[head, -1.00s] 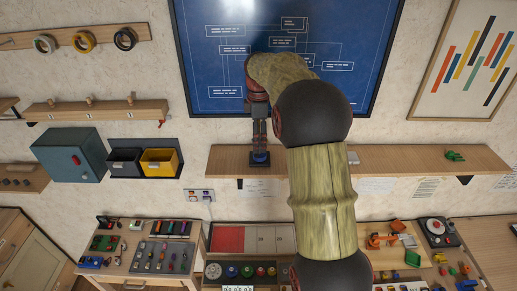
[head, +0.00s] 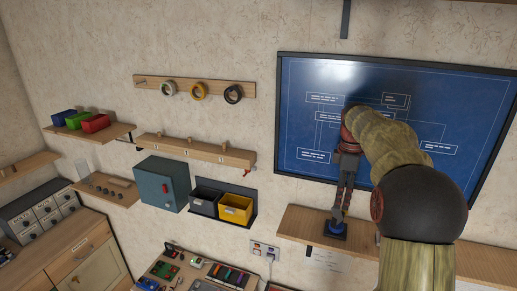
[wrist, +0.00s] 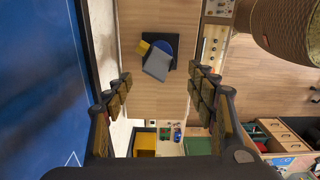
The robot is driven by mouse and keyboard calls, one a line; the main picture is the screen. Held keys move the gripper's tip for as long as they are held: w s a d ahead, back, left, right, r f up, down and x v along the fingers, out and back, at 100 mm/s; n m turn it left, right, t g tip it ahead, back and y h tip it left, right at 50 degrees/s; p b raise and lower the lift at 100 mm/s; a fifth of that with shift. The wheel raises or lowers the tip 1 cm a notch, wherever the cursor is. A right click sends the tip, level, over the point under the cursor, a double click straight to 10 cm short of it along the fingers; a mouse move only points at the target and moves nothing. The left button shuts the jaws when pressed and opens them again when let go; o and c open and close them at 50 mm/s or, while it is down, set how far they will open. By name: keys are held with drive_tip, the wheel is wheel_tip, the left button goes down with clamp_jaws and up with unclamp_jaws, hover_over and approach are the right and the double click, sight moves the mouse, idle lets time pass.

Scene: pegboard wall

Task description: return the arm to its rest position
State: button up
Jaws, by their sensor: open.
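My gripper (head: 342,208) points down in front of the blue board, above the wall shelf (head: 300,222). In the wrist view my gripper (wrist: 160,82) has its two fingers wide apart with nothing between them. Beneath it on the shelf is a dark square base (head: 334,232) carrying a round blue piece. From above, the wrist view shows the blue piece (wrist: 168,42) with a grey block (wrist: 157,64) and a small yellow part on it. I cannot tell the exact gap between the fingertips and these parts. My arm hides part of the shelf to the right.
The blue board (head: 300,110) hangs close behind my arm. A cluttered worktable (head: 150,271) stands below.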

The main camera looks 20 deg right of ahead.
drive_tip(key=s+a+f+m+t+b, duration=0.1)
drive_tip(key=s+a+f+m+b, duration=0.25)
drive_tip(key=s+a+b, duration=0.45)
drive_tip(key=s+a+f+m+t+b, duration=0.2)
drive_tip(key=s+a+f+b, duration=0.3)
drive_tip(key=a, duration=0.4)
drive_tip(key=s+a+f+m+t+b, duration=0.1)
drive_tip(key=s+a+f+m+b, duration=0.1)
drive_tip(key=s+f+b, duration=0.3)
drive_tip(key=s+a+f+m+b, duration=0.2)
drive_tip(key=s+a+f+b, duration=0.3)
drive_tip(key=f, duration=0.3)
drive_tip(key=s+a+f+m+t+b, duration=0.1)
drive_tip(key=s+a+f+m+b, duration=0.1)
drive_tip(key=s+a+f+b, duration=0.2)
wheel_tip(320, 180, down, 4)
drive_tip(key=shift+s+r+t+b, duration=0.25)
drive_tip(key=shift+s+b, duration=0.35)
drive_tip(key=shift+s, duration=0.65)
drive_tip(key=shift+c, duration=0.2)
